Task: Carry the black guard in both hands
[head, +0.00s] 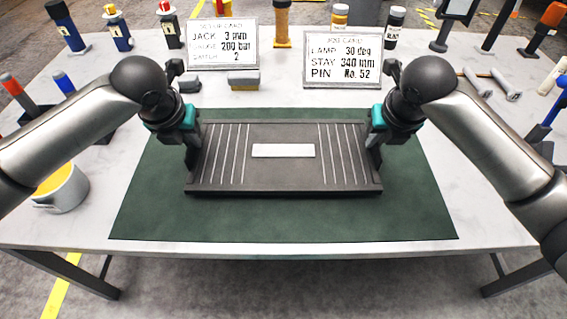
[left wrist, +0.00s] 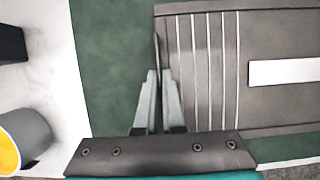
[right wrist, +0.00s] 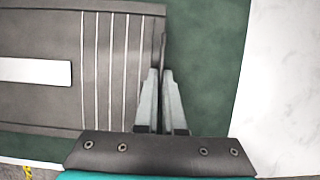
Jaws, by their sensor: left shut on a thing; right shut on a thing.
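The black guard (head: 285,172) is a flat dark panel with pale stripes at both ends and a blank white label in the middle. It appears over the green mat (head: 285,218); I cannot tell whether it is touching it or raised. My left gripper (head: 192,158) is shut on the guard's left edge, and it shows in the left wrist view (left wrist: 157,80). My right gripper (head: 374,157) is shut on the guard's right edge, and it shows in the right wrist view (right wrist: 161,80). The guard looks level.
A cup with yellow contents (head: 62,187) stands at the left. Bottles and tools line the back and right. The mat's front is clear.

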